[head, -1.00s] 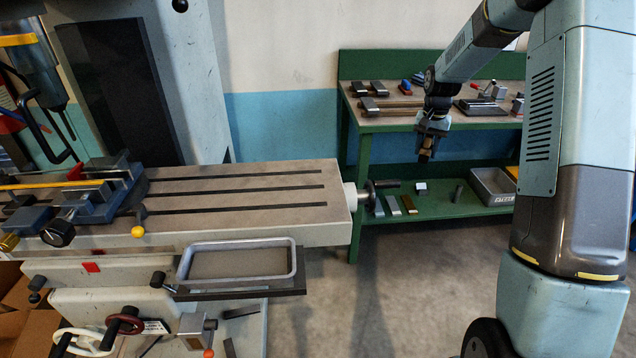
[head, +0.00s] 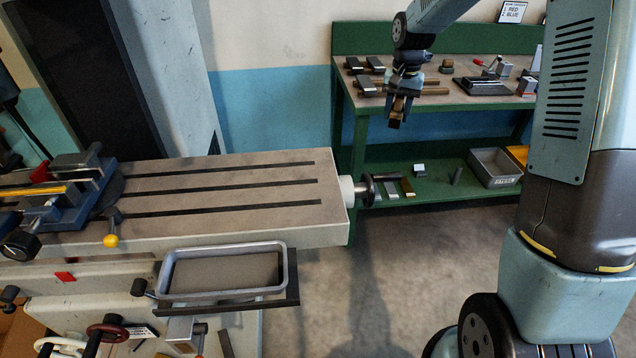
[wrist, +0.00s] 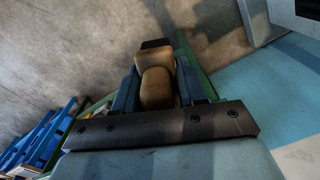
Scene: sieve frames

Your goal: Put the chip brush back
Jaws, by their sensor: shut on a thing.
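My gripper (head: 399,100) is shut on a tan, wooden-looking piece with a dark end, which I take to be the chip brush (head: 396,122). In the wrist view the brush (wrist: 156,88) sits between the two blue fingers of my gripper (wrist: 158,90), its dark end pointing away from me. The gripper hangs in the air in front of the left part of the green workbench (head: 364,104), above the level of the machine table (head: 230,190) and to its right.
The bench top holds several dark blocks, a dark flat plate (head: 484,86) and a red-handled clamp. The lower shelf holds a grey bin (head: 508,180) and small metal pieces. A grey tray (head: 280,270) sits before the machine table. A handwheel (head: 370,190) projects from the table's right end.

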